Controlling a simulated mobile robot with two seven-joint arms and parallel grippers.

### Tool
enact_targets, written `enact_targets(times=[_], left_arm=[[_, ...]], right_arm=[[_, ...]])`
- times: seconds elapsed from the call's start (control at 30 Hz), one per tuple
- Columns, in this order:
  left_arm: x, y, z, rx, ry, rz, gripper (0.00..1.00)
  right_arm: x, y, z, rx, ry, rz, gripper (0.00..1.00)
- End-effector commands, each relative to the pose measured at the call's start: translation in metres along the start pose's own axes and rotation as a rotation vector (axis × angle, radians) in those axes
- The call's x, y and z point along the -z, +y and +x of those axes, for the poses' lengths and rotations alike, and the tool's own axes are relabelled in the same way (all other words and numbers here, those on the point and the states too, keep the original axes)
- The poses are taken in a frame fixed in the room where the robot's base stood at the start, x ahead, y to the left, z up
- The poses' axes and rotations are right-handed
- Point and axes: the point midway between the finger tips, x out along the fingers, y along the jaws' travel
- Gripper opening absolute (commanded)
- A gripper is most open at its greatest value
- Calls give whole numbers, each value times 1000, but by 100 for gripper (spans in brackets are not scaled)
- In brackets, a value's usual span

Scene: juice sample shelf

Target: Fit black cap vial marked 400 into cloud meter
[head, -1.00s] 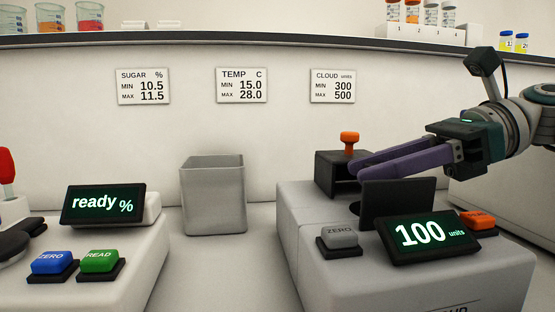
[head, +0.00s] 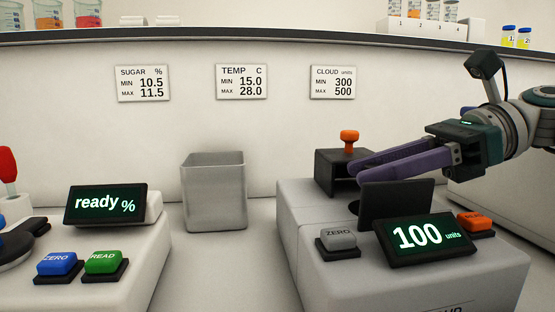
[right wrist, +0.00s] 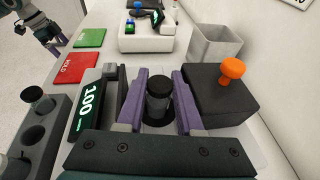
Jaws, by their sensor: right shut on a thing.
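My right gripper (head: 360,178) is shut on a black cap vial (right wrist: 158,88). The purple fingers stand on either side of it in the right wrist view. The vial is upright at the round dark opening of the cloud meter (head: 300,215); how deep it sits is hidden. Its marking cannot be read. The meter's display (head: 425,235) reads 100 units, and a dark upright plate (head: 396,203) hides the fingertips' lower side in the head view. My left gripper (right wrist: 45,35) shows small at the top left of the right wrist view; its jaws are unclear.
An orange knob (head: 349,137) on a dark block stands behind the opening, close to the fingers. A grey rack (right wrist: 45,140) holds black-capped vials. A grey bin (head: 213,195) stands left of the meter. The wall sign (head: 332,83) gives cloud 300 to 500.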

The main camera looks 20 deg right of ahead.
Motion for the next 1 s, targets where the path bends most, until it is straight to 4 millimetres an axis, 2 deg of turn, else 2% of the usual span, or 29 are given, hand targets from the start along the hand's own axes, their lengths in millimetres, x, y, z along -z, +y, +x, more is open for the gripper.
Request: enact_targets(times=[0.87,0.9,1.0], left_arm=[[-1,0,4,0,0,0,100],[-1,0,4,0,0,0,100],[-1,0,4,0,0,0,100]], right_arm=[[15,0,5,0,0,0,0],[15,0,5,0,0,0,39],[15,0,5,0,0,0,50]])
